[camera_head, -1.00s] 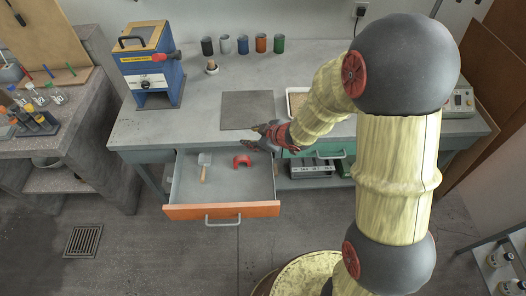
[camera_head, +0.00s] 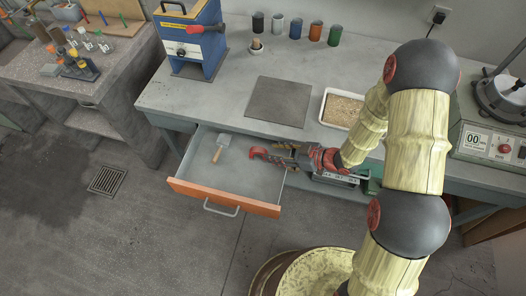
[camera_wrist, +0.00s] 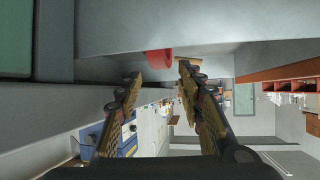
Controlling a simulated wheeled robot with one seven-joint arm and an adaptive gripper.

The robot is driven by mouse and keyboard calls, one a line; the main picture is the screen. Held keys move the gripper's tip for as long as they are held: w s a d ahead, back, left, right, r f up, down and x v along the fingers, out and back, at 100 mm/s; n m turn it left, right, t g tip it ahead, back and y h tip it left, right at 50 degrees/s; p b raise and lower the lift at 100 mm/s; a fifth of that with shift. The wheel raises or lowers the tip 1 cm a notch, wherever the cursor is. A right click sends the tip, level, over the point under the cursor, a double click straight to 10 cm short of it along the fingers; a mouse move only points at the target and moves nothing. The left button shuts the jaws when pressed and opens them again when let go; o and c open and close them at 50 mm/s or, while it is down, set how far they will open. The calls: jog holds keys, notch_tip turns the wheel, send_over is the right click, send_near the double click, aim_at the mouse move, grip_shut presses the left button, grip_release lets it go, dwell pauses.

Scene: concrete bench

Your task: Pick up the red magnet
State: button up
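The red magnet (camera_head: 258,153) lies in the open drawer, towards its right side and back. In the wrist view the magnet (camera_wrist: 158,59) shows just ahead of the fingertips, partly cut off by the grey drawer surface. My gripper (camera_head: 272,156) reaches in low from the right, its fingertips close beside the magnet. In the wrist view my gripper (camera_wrist: 158,74) is open, one finger to each side of the magnet's line. Whether a finger touches the magnet cannot be told.
A small scoop with a wooden handle (camera_head: 220,148) lies left in the drawer with the orange front (camera_head: 224,198). The bench edge is close above my gripper. On the bench are a grey mat (camera_head: 278,101), a tray of grains (camera_head: 343,109) and several cups.

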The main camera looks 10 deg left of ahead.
aim_at(261, 150)
jog(key=b+x, duration=0.2)
jog(key=x, duration=0.4)
jog(key=shift+w+a+f, duration=0.1)
jog(key=shift+a+f, duration=0.15)
jog(key=shift+a, duration=0.05)
jog(key=shift+c, duration=0.6)
jog(key=c, duration=0.8)
grip_shut()
